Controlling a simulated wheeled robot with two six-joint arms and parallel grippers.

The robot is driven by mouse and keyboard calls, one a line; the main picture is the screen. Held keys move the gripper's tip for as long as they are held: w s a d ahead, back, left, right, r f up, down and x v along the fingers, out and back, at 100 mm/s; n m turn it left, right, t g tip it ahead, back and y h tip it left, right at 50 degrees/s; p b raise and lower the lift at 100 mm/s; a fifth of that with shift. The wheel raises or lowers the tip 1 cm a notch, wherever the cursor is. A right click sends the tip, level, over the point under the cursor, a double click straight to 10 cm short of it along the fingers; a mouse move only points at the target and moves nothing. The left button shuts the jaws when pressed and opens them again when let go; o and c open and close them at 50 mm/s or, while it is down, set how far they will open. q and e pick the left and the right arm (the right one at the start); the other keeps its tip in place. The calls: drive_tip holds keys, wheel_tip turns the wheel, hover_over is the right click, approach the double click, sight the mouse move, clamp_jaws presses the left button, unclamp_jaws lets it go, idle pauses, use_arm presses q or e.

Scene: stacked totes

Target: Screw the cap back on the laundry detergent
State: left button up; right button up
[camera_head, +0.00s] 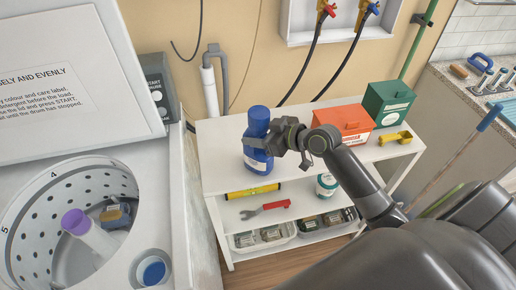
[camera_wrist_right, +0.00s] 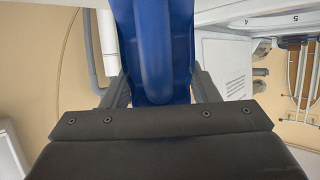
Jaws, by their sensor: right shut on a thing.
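A blue bottle (camera_head: 258,160) with a pale label, which looks like the laundry detergent, is upright at the front of the white shelf's top. I cannot tell whether its base touches the shelf. My right gripper (camera_head: 257,143) comes in from the right and is shut around its middle. In the right wrist view the blue bottle (camera_wrist_right: 153,45) fills the space between the two fingers. Its upper part is blue too, and I cannot make out its mouth. A round blue piece with a pale rim (camera_head: 152,271), possibly the cap, is on the washer's top at the lower left. My left gripper is out of view.
The white shelf (camera_head: 225,133) also holds an orange box (camera_head: 343,118), a green box (camera_head: 388,103) and a yellow tool (camera_head: 395,138). The open washer drum (camera_head: 50,205) at left contains a purple-topped piece (camera_head: 75,222). A tiled sink counter stands at right.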

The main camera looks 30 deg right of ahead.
sight(258, 111)
clamp_jaws()
drive_tip(key=shift+r+b, duration=0.45)
drive_tip(key=shift+r, duration=4.7)
drive_tip(key=s+a+f+n+g+y, duration=0.2)
drive_tip(key=s+a, duration=0.1)
drive_tip(key=s, duration=0.3)
drive_tip(key=s+a+f+n+g+y, duration=0.1)
drive_tip(key=s+a+f+n+y, duration=0.1)
drive_tip(key=s, duration=0.4)
drive_tip(key=shift+a+n+g+y, duration=0.3)
drive_tip(key=shift+a+n+g, duration=0.1)
drive_tip(key=shift+a, duration=0.2)
drive_tip(key=s+a+r+n+g+y, duration=0.2)
drive_tip(key=a+r+n+g, duration=0.2)
drive_tip(key=a+r, duration=0.5)
wheel_tip(258, 111, up, 3)
drive_tip(key=shift+a+g, duration=0.25)
drive_tip(key=shift+g, duration=0.25)
drive_tip(key=shift+f, duration=0.1)
